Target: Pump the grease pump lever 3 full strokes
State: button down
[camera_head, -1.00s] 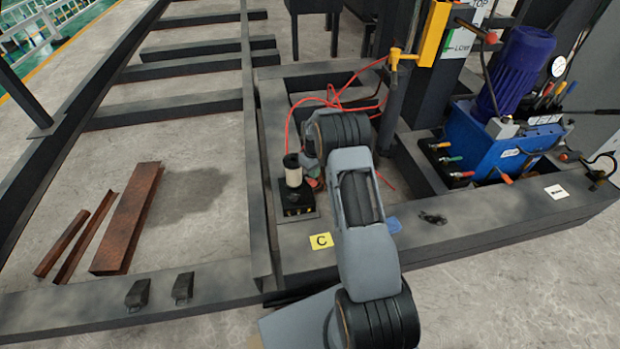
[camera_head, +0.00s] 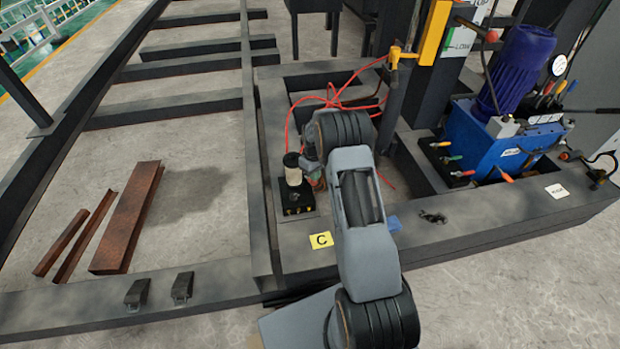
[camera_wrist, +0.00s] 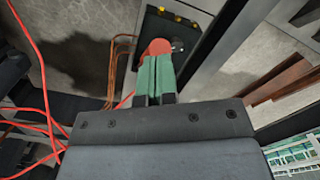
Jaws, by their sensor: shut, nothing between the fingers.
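The grease pump (camera_head: 293,172) is a small black block with a pale, dark-capped cylinder on top. It stands on the dark frame near the yellow C label. In the wrist view its black block (camera_wrist: 178,28) shows at the top with yellow fittings. The lever's round red knob (camera_wrist: 157,47) lies right at the tips of my gripper (camera_wrist: 156,68), whose green fingers are shut with nothing between them. I cannot tell whether the fingertips press on the knob. In the head view my gripper (camera_head: 317,180) is mostly hidden by my arm, beside the pump; the lever is hidden there too.
Red hoses (camera_head: 335,100) lie loose behind my arm. A blue hydraulic unit (camera_head: 490,140) with a purple motor and a yellow post (camera_head: 433,35) stand to the right. Rusty steel pieces (camera_head: 127,220) lie on the floor at left. Dark frame beams surround the pump.

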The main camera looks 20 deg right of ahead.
jog(key=shift+s+f, duration=0.1)
jog(key=shift+s+f, duration=0.4)
jog(key=shift+a, duration=0.1)
dwell(0.3)
jog(key=shift+s+f+b, duration=0.45)
jog(key=shift+f, duration=0.1)
jog(key=shift+a+f, duration=0.1)
jog(key=shift+s+f+b, duration=0.3)
jog(key=shift+s+f, duration=0.1)
jog(key=shift+s, duration=0.05)
jog(key=shift+f, duration=0.1)
jog(key=shift+s+a+f, duration=0.15)
jog(key=shift+s+f, duration=0.25)
jog(key=shift+f, duration=0.1)
jog(key=shift+b, duration=0.3)
